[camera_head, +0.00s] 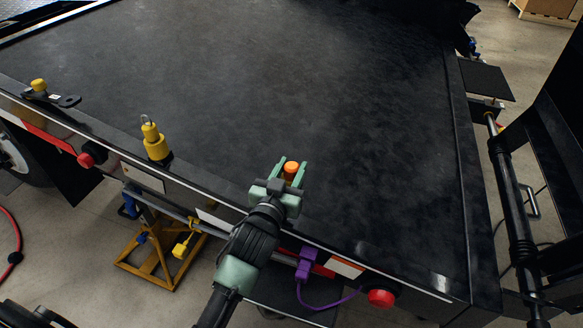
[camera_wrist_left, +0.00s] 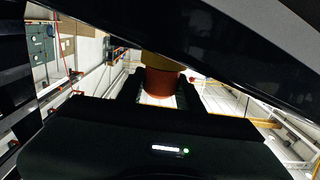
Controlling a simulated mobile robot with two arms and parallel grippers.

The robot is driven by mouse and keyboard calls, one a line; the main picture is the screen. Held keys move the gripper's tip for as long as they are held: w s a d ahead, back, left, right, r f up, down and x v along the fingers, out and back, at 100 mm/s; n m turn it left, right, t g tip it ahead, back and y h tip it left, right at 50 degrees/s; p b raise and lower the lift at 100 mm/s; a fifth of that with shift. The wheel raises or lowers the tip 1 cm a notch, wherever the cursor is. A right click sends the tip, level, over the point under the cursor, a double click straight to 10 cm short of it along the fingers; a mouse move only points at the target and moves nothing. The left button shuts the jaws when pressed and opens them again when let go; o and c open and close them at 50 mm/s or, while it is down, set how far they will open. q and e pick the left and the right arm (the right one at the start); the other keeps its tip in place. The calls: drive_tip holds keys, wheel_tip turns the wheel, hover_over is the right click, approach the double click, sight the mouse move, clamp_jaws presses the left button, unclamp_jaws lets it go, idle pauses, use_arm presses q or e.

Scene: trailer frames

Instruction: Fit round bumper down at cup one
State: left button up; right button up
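The round bumper appears to be the short orange cylinder (camera_head: 291,168) between the green fingers of my left gripper (camera_head: 290,173). In the left wrist view, the orange and yellow-brown cylinder (camera_wrist_left: 161,78) fills the space between the two dark fingers (camera_wrist_left: 160,92), which seem to touch its sides. The gripper is at the near edge of the black trailer deck (camera_head: 270,90). In the left wrist view, a dark beam crosses the top of the cylinder and hides part of it. I cannot make out which part is cup one. My right gripper is not in view.
A yellow cylinder with a metal loop (camera_head: 154,141) and a yellow knob on a black bracket (camera_head: 39,86) stand along the edge. Red round parts (camera_head: 380,298), a purple plug (camera_head: 306,264) and a yellow stand (camera_head: 165,262) are below it. The deck's middle is clear.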

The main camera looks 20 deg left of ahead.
use_arm(q)
drive_tip(key=o, duration=0.4)
drive_tip(key=shift+s, duration=0.1)
drive_tip(key=s, duration=0.3)
drive_tip(key=s+p, duration=0.1)
drive_tip(key=s, duration=0.3)
drive_tip(key=shift+a+r, duration=0.1)
drive_tip(key=shift+r, duration=0.1)
drive_tip(key=shift+s, duration=0.3)
